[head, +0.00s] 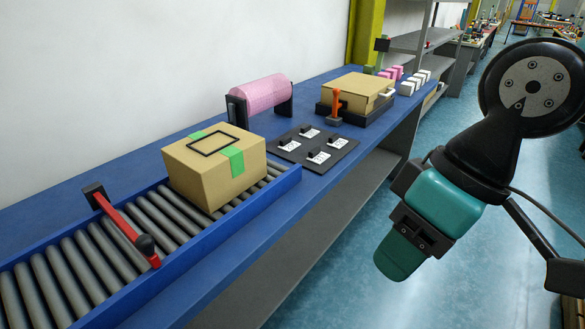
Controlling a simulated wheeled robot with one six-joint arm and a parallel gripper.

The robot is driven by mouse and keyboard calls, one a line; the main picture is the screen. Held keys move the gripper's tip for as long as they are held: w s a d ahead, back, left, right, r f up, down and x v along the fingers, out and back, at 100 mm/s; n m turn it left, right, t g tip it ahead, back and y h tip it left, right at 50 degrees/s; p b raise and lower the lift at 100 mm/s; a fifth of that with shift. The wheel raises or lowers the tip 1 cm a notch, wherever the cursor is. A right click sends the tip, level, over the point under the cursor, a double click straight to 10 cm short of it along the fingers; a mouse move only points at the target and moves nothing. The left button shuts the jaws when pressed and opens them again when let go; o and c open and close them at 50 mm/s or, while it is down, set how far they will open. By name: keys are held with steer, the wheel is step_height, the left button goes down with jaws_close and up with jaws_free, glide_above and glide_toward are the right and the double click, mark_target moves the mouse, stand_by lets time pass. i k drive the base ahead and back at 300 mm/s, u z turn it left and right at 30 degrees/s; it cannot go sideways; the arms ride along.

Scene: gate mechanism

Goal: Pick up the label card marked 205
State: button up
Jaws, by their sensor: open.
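Several small white label cards lie on a flat black board (303,160) on the blue bench; one is the back card (310,133), one the left card (290,146), one the right card (338,143) and one the front card (318,157). Each has a small black block at it. Their print is too small to read, so I cannot tell which is 205. My gripper (400,258), teal and black, hangs over the aisle at right, apart from the board. It is open, seen side-on, and no card shows in it.
A cardboard box (215,168) with green tape and a black outline sits on the roller conveyor (90,270), behind a red bar (124,227). A pink roll (262,99) stands behind the board. Another box (357,91) with an orange-handled device (336,106) is farther back.

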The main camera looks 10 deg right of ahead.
mark_target(286, 144)
steer(key=u, duration=0.9)
steer(key=k, duration=0.1)
steer(key=z, duration=1.7)
steer(key=i, duration=1.5)
steer(key=u, duration=1.2)
steer(key=i, duration=0.6)
steer(key=u, duration=0.5)
